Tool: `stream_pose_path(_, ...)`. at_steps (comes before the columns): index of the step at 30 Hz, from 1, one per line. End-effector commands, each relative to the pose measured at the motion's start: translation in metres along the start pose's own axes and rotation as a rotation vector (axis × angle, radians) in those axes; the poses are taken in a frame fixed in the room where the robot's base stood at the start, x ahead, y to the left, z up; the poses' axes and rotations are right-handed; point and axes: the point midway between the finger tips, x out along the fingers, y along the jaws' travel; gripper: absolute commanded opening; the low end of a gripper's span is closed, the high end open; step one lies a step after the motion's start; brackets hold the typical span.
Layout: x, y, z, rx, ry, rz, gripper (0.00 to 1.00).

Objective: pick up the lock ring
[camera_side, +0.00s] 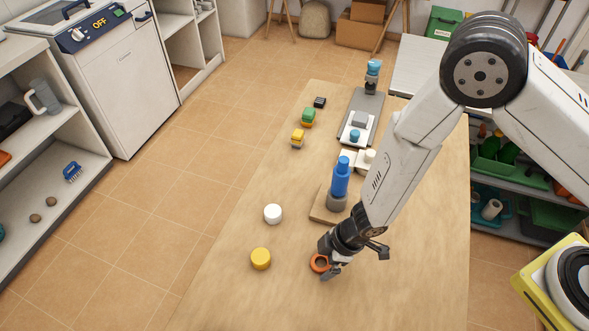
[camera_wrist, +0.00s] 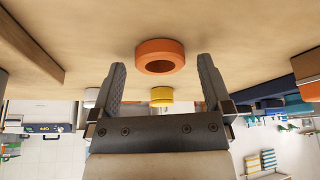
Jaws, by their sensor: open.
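The lock ring is an orange ring (camera_side: 319,263) lying on the wooden table (camera_side: 225,290) near its front. My gripper (camera_side: 328,264) is down at the ring in the side view and partly covers it. In the wrist view the ring (camera_wrist: 160,57) shows whole, just beyond the fingertips and centred between them. My gripper (camera_wrist: 161,72) is open there, with a finger on each side and nothing held. I cannot tell whether either finger touches the ring.
A yellow cap (camera_side: 260,258) and a white cap (camera_side: 273,213) stand left of the ring. A blue bottle (camera_side: 341,178) stands on a wooden board (camera_side: 322,213) behind my gripper. The table's front left is clear.

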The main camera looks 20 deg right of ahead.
Motion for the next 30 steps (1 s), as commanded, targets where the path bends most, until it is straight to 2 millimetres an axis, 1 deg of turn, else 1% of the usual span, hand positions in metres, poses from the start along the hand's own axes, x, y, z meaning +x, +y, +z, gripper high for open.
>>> stream_pose_path(4, 0.0045, -0.0002, 0.0, 0.0, 0.0, 0.0, 1.0)
stream_pose_path(18, 0.0044, 0.0001, 0.0001, 0.0, 0.0, 0.0, 1.0)
stream_pose_path(19, 0.0044, 0.0, 0.0001, 0.0, 0.0, 0.0, 0.97)
stream_pose_path(20, 0.0044, 0.0, 0.0001, 0.0, 0.0, 0.0, 0.87)
stream_pose_path(21, 0.0044, 0.0001, 0.0001, 0.0, 0.0, 0.0, 0.75)
stream_pose_path(23, 0.0044, 0.0001, 0.0001, 0.0, 0.0, 0.0, 0.56)
stream_pose_path(24, 0.0044, 0.0001, 0.0001, 0.0, 0.0, 0.0, 0.43)
stream_pose_path(26, 0.0044, 0.0001, 0.0, 0.0, 0.0, 0.0, 0.24)
stream_pose_path(27, 0.0044, 0.0001, 0.0001, 0.0, 0.0, 0.0, 0.11)
stream_pose_path(28, 0.0043, 0.0001, 0.0, 0.0, 0.0, 0.0, 0.09)
stream_pose_path(30, 0.0043, 0.0001, 0.0, 0.0, 0.0, 0.0, 0.09)
